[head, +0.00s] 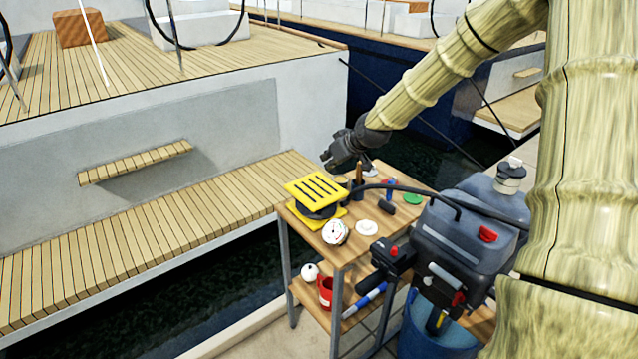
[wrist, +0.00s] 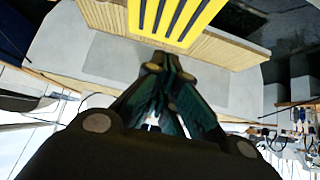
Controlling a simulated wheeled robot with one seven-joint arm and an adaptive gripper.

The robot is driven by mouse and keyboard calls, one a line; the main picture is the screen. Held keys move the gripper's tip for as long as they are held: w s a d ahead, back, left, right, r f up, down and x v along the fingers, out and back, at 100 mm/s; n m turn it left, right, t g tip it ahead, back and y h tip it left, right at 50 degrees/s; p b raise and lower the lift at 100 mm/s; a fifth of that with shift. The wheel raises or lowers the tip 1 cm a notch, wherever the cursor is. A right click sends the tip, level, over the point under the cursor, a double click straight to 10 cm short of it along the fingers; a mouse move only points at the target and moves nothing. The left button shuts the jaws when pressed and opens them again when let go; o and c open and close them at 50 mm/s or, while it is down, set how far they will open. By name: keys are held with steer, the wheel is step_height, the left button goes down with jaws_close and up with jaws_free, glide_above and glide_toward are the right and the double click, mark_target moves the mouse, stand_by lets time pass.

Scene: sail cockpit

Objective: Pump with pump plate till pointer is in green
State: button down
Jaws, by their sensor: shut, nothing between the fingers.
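The yellow pump plate (head: 315,188) with dark slots sits on top of a black body (head: 314,210) above a yellow base at the left end of the wooden table. In the wrist view the plate (wrist: 180,14) shows at the top edge, beyond my fingertips. My gripper (head: 330,160) is above and slightly behind the plate, apart from it as far as I can tell. In the wrist view its fingers (wrist: 164,66) are shut and empty. A white round thing with dark and red marks (head: 335,232) stands in front of the pump; I cannot tell a pointer or a green zone on it.
The wooden table (head: 340,255) also holds a white disc (head: 367,227), a blue-handled hammer (head: 388,197) and a green disc (head: 413,199). A dark outboard motor (head: 465,235) stands at its right. A lower shelf bears a red mug (head: 325,291). Water and boat decks lie left.

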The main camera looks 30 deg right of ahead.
steer(key=shift+r, duration=0.2)
steer(key=shift+d, duration=0.1)
steer(key=shift+w+f, duration=0.1)
steer(key=shift+w, duration=0.05)
steer(key=p, duration=0.2)
glide_toward(308, 183)
steer(key=shift+w+r, duration=0.25)
steer(key=shift+w, duration=0.5)
steer(key=shift+w+r, duration=0.25)
steer(key=shift+w, duration=0.5)
steer(key=shift+w+f+p, duration=0.1)
steer(key=shift+f+p, duration=0.85)
steer(key=shift+f, duration=1.15)
